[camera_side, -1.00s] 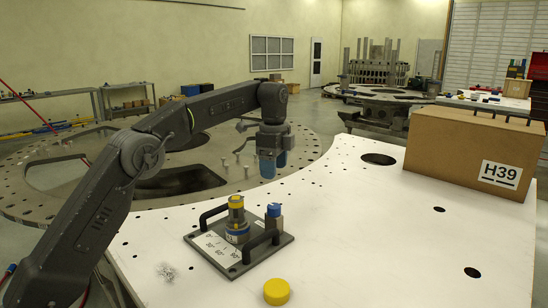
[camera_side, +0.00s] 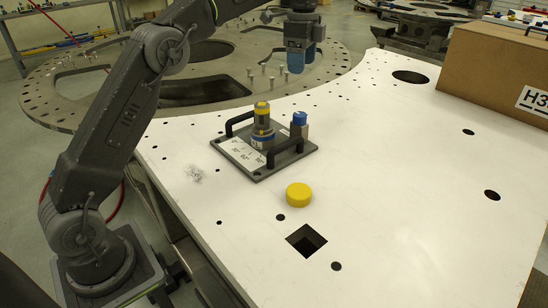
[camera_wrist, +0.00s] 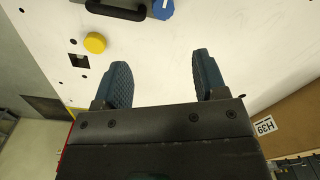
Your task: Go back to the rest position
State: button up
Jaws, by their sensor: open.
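My gripper (camera_side: 297,62) hangs above the far edge of the white table (camera_side: 400,200), with blue fingertips pointing down. In the wrist view the two blue fingers (camera_wrist: 163,80) stand apart with nothing between them. A grey plate (camera_side: 263,170) with two black handles lies on the table, nearer the camera than my gripper and apart from it.
A yellow round cap (camera_side: 299,195) lies on the table near a square hole (camera_side: 306,240). A cardboard box (camera_side: 495,65) marked H39 stands at the right rear. A large perforated ring plate (camera_side: 190,65) with several upright pins lies behind the table. Much of the table's right half is clear.

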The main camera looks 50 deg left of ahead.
jog(key=s+d+r+n+t, duration=0.1)
jog(key=s+d+r+n, duration=0.15)
jog(key=s, duration=0.55)
jog(key=s+d+r+n+t, duration=0.2)
jog(key=s+n, duration=0.2)
jog(key=s, duration=0.3)
jog(key=s+d+f+n+t, duration=0.1)
jog(key=s+f+n, duration=0.2)
jog(key=s+f, duration=0.3)
jog(key=s+d+f+n+t, duration=0.1)
jog(key=s+f+n, duration=0.2)
jog(key=s, duration=0.9)
notch_tip(320, 180, down, 3)
jog(key=shift+s+r+n, duration=0.15)
jog(key=shift+s+n, duration=0.2)
jog(key=shift+s, duration=0.05)
